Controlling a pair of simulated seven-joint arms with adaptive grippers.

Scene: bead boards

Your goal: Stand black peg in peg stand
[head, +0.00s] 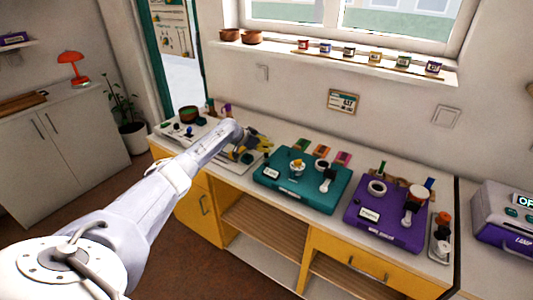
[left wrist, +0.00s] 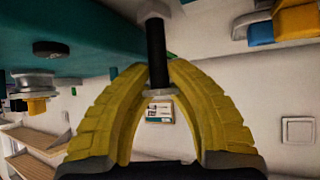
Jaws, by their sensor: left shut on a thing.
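My left gripper (head: 262,145) is at the left part of the counter, its yellow fingers near the teal case. In the left wrist view, the left gripper (left wrist: 158,78) is shut on the black peg (left wrist: 157,52), held between the fingertips. A pale round piece (left wrist: 152,9) is at the peg's upper end in that view, and a grey collar (left wrist: 159,93) at its other end. I cannot tell whether these belong to the peg or to a stand. In the head view the peg is too small to make out. I cannot single out the peg stand. My right gripper is not in view.
A teal case (head: 310,203) with a small bowl (head: 297,168) stands right of the gripper. A pot (head: 189,114) stands on the far left tray. Counter room between the cases is narrow.

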